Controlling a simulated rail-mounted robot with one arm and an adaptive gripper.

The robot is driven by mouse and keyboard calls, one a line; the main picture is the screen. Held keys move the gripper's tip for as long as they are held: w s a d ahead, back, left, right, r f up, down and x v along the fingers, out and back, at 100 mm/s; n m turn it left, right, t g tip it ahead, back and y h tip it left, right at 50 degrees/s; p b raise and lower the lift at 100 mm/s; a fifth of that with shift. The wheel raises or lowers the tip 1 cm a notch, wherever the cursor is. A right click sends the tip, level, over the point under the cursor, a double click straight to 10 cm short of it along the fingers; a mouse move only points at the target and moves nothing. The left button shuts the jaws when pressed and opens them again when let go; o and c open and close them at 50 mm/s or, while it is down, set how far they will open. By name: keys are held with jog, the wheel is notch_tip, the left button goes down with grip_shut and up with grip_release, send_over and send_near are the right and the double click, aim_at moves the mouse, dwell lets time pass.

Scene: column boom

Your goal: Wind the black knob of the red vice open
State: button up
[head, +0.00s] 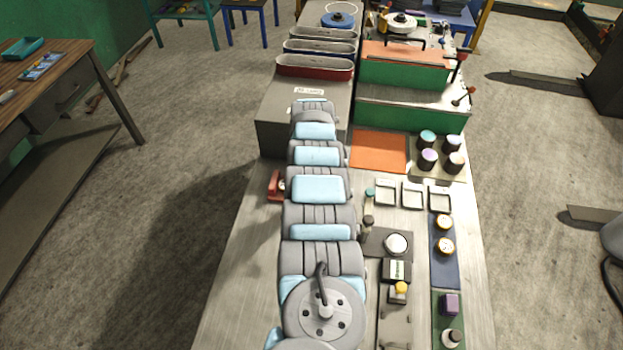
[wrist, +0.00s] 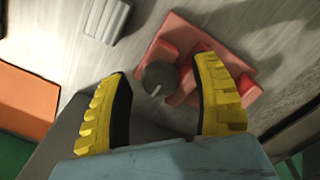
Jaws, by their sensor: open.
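In the head view a small part of the red vice (head: 275,186) shows at the left edge of the bench, beside my arm, which hides the rest. In the wrist view the red vice (wrist: 210,50) lies beyond my fingers, with its dark round knob (wrist: 159,78) facing the camera. The knob has a pale mark on its face. My gripper (wrist: 163,90) is open, with one yellow-padded finger on each side of the knob in the picture. The right finger overlaps part of the vice. I cannot tell how far the fingertips are from the knob. My gripper is hidden in the head view.
An orange mat (head: 379,152) lies on the bench right of my arm. Several jars (head: 428,160) stand at its right. A grey box (head: 275,110) and the green machine (head: 405,75) stand at the back. White trays (head: 413,195) lie in mid-bench. Bare bench (head: 245,270) shows front left.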

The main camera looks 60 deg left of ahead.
notch_tip(320, 180, up, 12)
dwell(0.6)
jog(key=shift+s, duration=0.1)
dwell(0.4)
